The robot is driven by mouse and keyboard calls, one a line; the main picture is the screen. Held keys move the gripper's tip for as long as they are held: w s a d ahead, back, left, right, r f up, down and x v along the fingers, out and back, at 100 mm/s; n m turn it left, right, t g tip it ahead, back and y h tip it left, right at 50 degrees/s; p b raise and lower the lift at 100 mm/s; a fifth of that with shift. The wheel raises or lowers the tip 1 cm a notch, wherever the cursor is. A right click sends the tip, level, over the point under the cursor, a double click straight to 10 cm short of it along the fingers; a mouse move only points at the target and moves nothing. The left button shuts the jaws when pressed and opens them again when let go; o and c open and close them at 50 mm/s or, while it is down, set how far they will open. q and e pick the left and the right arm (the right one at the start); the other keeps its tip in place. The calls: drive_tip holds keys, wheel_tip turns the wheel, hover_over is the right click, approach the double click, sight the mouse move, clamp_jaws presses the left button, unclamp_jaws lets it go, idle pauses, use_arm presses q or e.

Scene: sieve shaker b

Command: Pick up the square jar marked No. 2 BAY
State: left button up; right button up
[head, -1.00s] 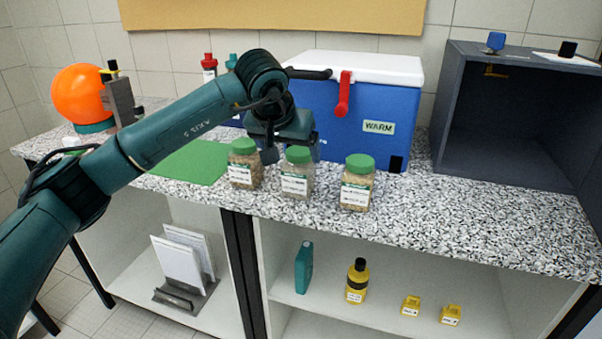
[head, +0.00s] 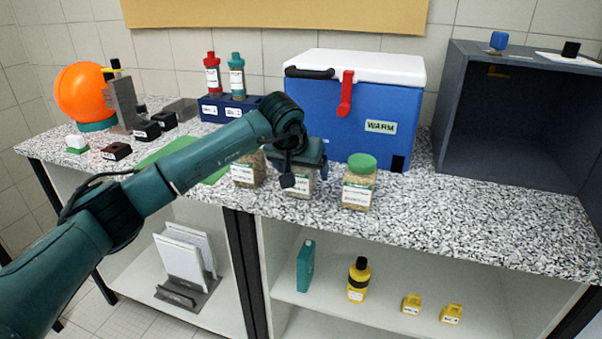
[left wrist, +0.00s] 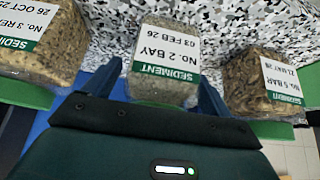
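The square jar marked No. 2 BAY (head: 300,192) stands upright on the speckled counter, the middle one of three green-lidded jars. Its top is hidden by my left gripper (head: 305,174) in the head view. In the left wrist view the jar (left wrist: 163,62) appears upside down, with its white label and green SEDIMENT band readable. The fingers of my left gripper (left wrist: 160,76) are apart, one on each side of this jar, near its lid end. I see no clear contact. My right gripper is not in view.
Jars No. 3 (left wrist: 40,38) and No. 5 BAR (left wrist: 262,80) stand close on either side. A blue cooler box marked WARM (head: 345,120) is just behind. A grey open cabinet (head: 510,120) stands at right. The counter front right (head: 470,215) is clear.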

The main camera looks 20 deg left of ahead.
use_arm(q)
drive_tip(key=shift+r, duration=0.1)
drive_tip(key=c, duration=1.3)
